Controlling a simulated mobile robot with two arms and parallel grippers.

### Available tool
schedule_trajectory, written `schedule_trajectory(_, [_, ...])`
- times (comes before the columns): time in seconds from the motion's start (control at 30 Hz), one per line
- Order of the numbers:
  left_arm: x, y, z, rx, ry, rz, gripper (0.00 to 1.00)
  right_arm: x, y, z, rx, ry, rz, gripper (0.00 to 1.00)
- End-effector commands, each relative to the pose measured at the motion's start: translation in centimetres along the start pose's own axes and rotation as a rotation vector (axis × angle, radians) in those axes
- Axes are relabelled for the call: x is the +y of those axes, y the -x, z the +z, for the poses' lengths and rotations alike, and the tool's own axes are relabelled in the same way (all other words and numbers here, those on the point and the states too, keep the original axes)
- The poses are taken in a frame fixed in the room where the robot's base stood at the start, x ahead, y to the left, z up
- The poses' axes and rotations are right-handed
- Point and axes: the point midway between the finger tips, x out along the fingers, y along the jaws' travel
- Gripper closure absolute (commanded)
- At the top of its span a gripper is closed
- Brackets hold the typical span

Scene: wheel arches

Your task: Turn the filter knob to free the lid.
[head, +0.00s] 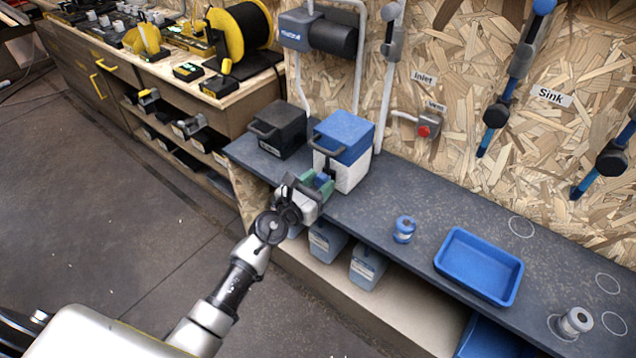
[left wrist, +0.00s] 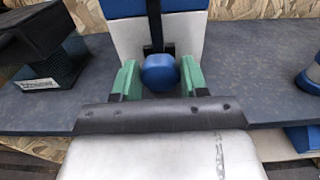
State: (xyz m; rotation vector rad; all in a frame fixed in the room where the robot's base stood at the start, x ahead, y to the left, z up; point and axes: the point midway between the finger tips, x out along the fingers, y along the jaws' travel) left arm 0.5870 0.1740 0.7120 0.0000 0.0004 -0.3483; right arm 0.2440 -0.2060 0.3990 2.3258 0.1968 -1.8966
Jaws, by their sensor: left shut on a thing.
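The filter box has a white body (head: 345,174) and a blue lid (head: 345,130) with a dark handle, and stands upright on the dark bench. The lid sits on the body. The blue filter knob (left wrist: 160,73) is on the front of the box; in the head view it shows small (head: 322,179) between my fingers. My left gripper (head: 318,186) reaches the knob from the front and is shut on it, with one green finger on each side in the left wrist view (left wrist: 160,80). My right gripper is not in view.
A black box (head: 279,130) stands close to the left of the filter. A blue spool-like part (head: 404,229), a blue tray (head: 479,266) and a metal part (head: 574,322) are to the right on the bench. Grey-blue containers (head: 367,266) stand on the shelf below. Pipes run up the wall behind.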

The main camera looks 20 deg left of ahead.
Motion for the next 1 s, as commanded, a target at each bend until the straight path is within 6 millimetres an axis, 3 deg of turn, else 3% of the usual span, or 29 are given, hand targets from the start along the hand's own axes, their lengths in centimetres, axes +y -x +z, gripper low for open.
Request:
schedule_trajectory(0.27, [0.1, 0.0, 0.1, 0.001, 0.045, 0.001, 0.80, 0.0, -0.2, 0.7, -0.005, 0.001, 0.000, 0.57])
schedule_trajectory(0.43, [0.1, 0.0, 0.2, 0.001, 0.138, 0.001, 0.80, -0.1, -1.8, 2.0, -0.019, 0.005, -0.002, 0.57])
schedule_trajectory(1.0, [0.3, 0.0, 0.1, 0.001, 0.662, 0.001, 0.80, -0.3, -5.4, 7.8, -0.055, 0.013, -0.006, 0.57])
